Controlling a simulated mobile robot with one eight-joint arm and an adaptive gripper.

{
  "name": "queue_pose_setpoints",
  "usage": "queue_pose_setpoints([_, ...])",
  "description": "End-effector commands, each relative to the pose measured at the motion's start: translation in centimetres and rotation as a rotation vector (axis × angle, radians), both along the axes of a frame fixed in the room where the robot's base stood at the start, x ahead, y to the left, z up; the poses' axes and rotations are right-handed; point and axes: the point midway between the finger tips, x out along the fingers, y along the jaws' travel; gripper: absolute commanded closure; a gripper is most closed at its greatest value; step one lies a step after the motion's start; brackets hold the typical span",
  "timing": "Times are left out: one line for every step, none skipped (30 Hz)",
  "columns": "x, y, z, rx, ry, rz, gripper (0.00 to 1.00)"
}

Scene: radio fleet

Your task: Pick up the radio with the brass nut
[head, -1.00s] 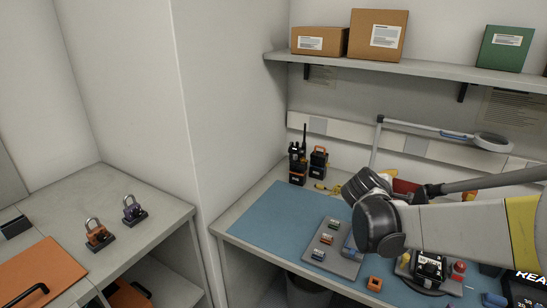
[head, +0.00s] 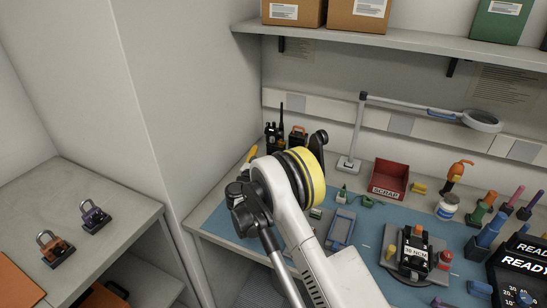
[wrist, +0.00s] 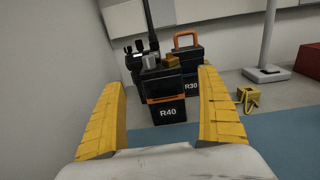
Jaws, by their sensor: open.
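In the wrist view a black radio (wrist: 160,86) with an orange band stands in a holder labelled R40 (wrist: 168,113). A brass-coloured nut (wrist: 172,61) and a grey knob (wrist: 149,62) show on its top. A tall antenna rises behind them; I cannot tell whether it belongs to this radio. My gripper (wrist: 162,80) is open, its yellow fingers on either side of the R40 radio in the picture, with nothing held.
An orange-handled unit labelled R30 (wrist: 191,75) stands close behind, to the right. A yellow clip-like piece (wrist: 248,98) and a lamp base (wrist: 266,74) lie further right. The wall is close on the left. A red scrap bin (head: 389,180) stands on the bench.

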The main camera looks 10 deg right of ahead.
Motion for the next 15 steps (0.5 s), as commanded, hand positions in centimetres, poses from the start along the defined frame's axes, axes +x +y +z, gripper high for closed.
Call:
queue_pose_setpoints([0.5, -0.3, -0.1, 0.001, -0.001, -0.001, 0.13])
queue_pose_setpoints([0.7, -0.4, -0.1, 0.001, -0.001, 0.0, 0.13])
queue_pose_setpoints([0.9, -0.5, 0.0, 0.001, 0.0, 0.0, 0.13])
queue_pose_setpoints([1.0, -0.7, 0.0, 0.001, 0.0, 0.001, 0.13])
queue_pose_setpoints([1.2, -0.8, -0.1, 0.001, 0.0, 0.0, 0.13])
queue_pose_setpoints([1.6, -1.2, -0.1, 0.002, 0.0, 0.0, 0.13])
queue_pose_setpoints([1.9, -1.5, -0.1, 0.002, 0.0, -0.001, 0.13])
queue_pose_setpoints([2.3, -1.8, -0.1, 0.002, 0.0, -0.002, 0.13])
queue_pose_setpoints([2.8, -2.2, -0.1, 0.002, 0.0, -0.002, 0.13])
queue_pose_setpoints([3.2, -2.5, -0.1, 0.002, 0.0, -0.001, 0.13])
queue_pose_setpoints([3.6, -2.8, -0.1, 0.002, 0.0, -0.001, 0.13])
queue_pose_setpoints([4.1, -3.1, 0.0, 0.002, 0.0, -0.001, 0.13])
queue_pose_setpoints([4.4, -3.3, 0.0, 0.003, -0.001, -0.001, 0.13])
queue_pose_setpoints([4.6, -3.4, 0.0, 0.003, -0.001, -0.001, 0.13])
queue_pose_setpoints([4.9, -3.6, 0.1, 0.003, -0.001, 0.0, 0.13])
